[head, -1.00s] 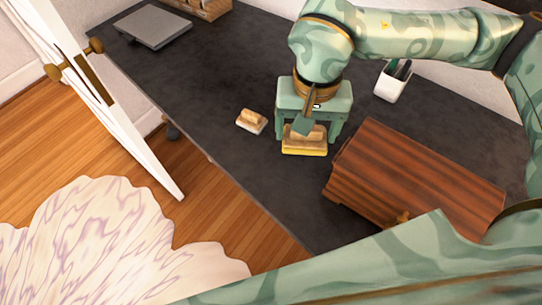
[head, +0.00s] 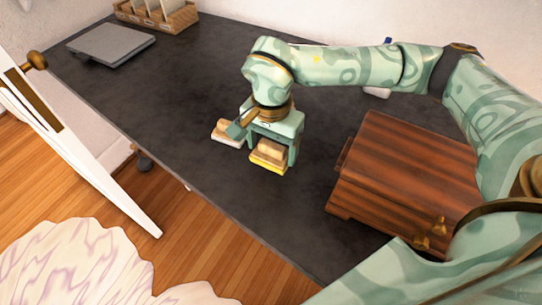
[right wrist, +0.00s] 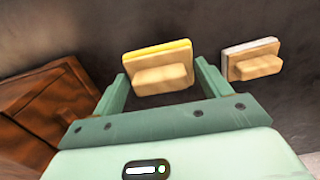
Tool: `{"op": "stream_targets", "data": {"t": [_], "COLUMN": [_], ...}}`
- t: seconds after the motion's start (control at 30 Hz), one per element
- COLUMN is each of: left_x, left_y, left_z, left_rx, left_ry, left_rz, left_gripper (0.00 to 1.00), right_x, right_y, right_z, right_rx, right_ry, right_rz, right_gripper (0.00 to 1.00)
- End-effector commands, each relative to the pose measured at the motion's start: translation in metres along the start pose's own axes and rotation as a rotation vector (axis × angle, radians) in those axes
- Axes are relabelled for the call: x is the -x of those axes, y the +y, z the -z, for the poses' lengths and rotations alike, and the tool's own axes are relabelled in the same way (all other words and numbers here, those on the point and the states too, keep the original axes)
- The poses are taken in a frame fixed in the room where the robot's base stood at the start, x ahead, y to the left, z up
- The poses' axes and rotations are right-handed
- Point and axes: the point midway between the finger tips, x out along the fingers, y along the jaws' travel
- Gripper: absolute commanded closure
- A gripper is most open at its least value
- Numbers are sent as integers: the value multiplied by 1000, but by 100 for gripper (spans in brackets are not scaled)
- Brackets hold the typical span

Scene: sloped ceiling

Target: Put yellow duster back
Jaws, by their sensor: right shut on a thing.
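The yellow duster (head: 266,164), a wooden block with a yellow pad, is between the fingers of my right gripper (head: 271,150), which is shut on it. In the right wrist view the duster (right wrist: 158,68) sits between the fingertips, wooden grip towards the camera. I cannot tell whether its pad touches the desk. A similar duster with a pale grey-white pad (head: 227,137) lies just left of it on the dark desk, partly behind my gripper; it also shows in the right wrist view (right wrist: 252,61). My left gripper is out of view.
A reddish-brown wooden box (head: 410,165) with brass fittings stands right of the gripper, its top closed. A grey flat slab (head: 110,44) and a wooden organiser (head: 158,17) are at the far left. The desk (head: 165,100) between is clear. A white pen cup is mostly hidden behind my arm.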

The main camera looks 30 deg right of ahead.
Motion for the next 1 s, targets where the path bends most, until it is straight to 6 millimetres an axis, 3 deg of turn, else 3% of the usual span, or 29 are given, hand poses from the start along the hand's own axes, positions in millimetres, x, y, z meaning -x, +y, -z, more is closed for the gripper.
{"op": "stream_targets", "data": {"t": [0.17, 0.4, 0.73, 0.77, 0.83, 1.0], "left_x": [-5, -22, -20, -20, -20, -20], "left_y": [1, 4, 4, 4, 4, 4], "left_z": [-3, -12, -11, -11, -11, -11], "left_rx": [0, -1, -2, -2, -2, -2], "left_ry": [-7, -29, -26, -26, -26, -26], "left_rz": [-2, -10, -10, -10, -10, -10], "left_gripper": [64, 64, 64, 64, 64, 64], "right_x": [-11, -49, -47, -48, -48, -47], "right_y": [-2, -3, -3, -3, -4, -4], "right_z": [8, 12, 12, 12, 12, 12], "right_rx": [-1, 1, 2, 2, 2, 2], "right_ry": [0, -3, 1, 1, 1, 1], "right_rz": [0, -4, 1, 1, 1, 1], "right_gripper": [45, 45, 45, 21, 2, 2]}}
